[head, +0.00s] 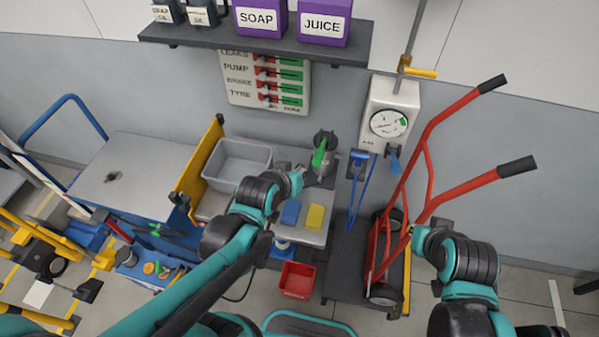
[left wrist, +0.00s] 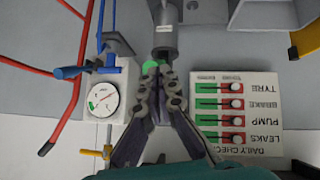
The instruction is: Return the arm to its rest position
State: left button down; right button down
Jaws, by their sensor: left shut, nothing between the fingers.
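My left arm reaches from the lower left of the head view over a grey bench (head: 313,238). My left gripper (head: 302,172) is shut and empty, close to a green handle (head: 319,153) on a dark grey fixture (head: 328,141). In the left wrist view, the closed fingers (left wrist: 158,75) point at a grey cylinder (left wrist: 163,42), with a green part (left wrist: 150,66) right by the tips. I cannot tell whether they touch it. My right arm is at the lower right, by a red hand truck (head: 427,150); its fingers cannot be made out.
A grey bin (head: 238,160), a blue block (head: 291,212) and a yellow block (head: 315,217) are on the bench. A red bin (head: 297,281) stands below.

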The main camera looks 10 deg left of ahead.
dwell(0.5)
pick_arm(q)
jog(key=s+a+f+g+y+b, duration=0.1)
jog(key=s+a+f+b, duration=0.2)
jog(key=s+b, duration=0.2)
jog(key=s+a+f+m+g+b, duration=0.1)
jog(key=s+a+f+b, duration=0.1)
jog(key=s+f+b, duration=0.2)
jog(key=shift+s+a+f+y+b, duration=0.2)
jog(key=shift+s+a+y+b, duration=0.2)
jog(key=shift+s+b, duration=0.5)
jog(key=shift+s, duration=0.15)
